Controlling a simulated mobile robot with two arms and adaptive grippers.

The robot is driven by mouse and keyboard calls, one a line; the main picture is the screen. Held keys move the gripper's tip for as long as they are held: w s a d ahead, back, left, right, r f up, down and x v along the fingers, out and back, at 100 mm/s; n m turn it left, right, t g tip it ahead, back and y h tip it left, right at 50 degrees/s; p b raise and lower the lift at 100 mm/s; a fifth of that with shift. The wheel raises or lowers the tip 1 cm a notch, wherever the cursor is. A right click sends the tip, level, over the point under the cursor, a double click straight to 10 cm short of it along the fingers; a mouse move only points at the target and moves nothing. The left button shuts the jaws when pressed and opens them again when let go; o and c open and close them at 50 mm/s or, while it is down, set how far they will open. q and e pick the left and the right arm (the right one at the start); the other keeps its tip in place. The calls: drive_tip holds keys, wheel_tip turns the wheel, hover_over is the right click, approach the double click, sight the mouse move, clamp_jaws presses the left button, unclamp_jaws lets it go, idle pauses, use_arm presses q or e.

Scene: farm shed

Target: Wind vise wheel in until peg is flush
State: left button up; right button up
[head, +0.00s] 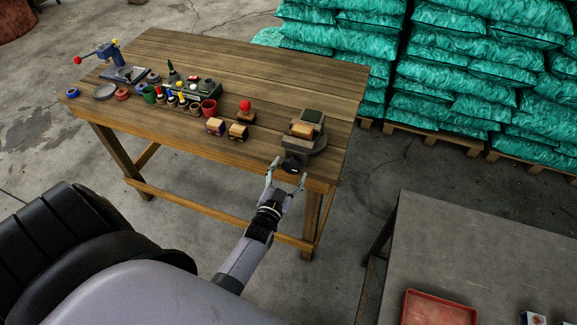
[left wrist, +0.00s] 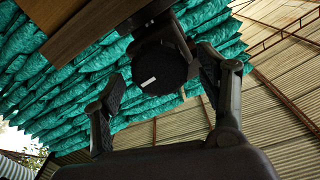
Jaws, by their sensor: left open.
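A dark vise (head: 304,147) stands at the front right corner of the wooden workbench, with a tan wooden block (head: 302,131) at its jaws. Its dark round wheel (head: 291,165) faces the bench's front edge. In the left wrist view the wheel (left wrist: 160,74) shows a short white mark on its face. My left gripper (head: 287,175) is open in front of the wheel, with one finger to each side. I cannot tell whether the fingers touch it. I cannot make out a peg at the vise. My right gripper is not in view.
The workbench (head: 225,65) carries a red-topped object (head: 246,112), two small blocks, cups and several small tools left of the vise. Teal sacks (head: 470,75) are stacked behind. A grey table (head: 480,250) with a red tray (head: 438,308) stands at the right.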

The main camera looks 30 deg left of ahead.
use_arm(q)
drive_tip(key=n, duration=0.4)
drive_tip(key=shift+n, duration=0.4)
drive_tip(key=n, duration=0.2)
drive_tip(key=shift+w+f+n+b, duration=0.1)
drive_tip(key=shift+n+b, duration=0.2)
drive_tip(key=shift+n, duration=0.1)
drive_tip(key=n+b, duration=0.1)
drive_tip(key=n, duration=0.3)
drive_tip(key=shift+n, duration=0.4)
drive_tip(key=n+b, duration=0.1)
drive_tip(key=n, duration=0.2)
drive_tip(key=n+b, duration=0.2)
drive_tip(key=n, duration=0.5)
drive_tip(key=shift+f+b, duration=0.15)
drive_tip(key=shift+b, duration=0.2)
drive_tip(key=n+b, duration=0.1)
drive_tip(key=n, duration=0.2)
drive_tip(key=shift+w+b, duration=0.1)
drive_tip(key=shift+b, duration=0.25)
drive_tip(key=shift+r+n, duration=0.2)
drive_tip(key=shift+n, duration=0.9)
drive_tip(key=shift+c, duration=0.4)
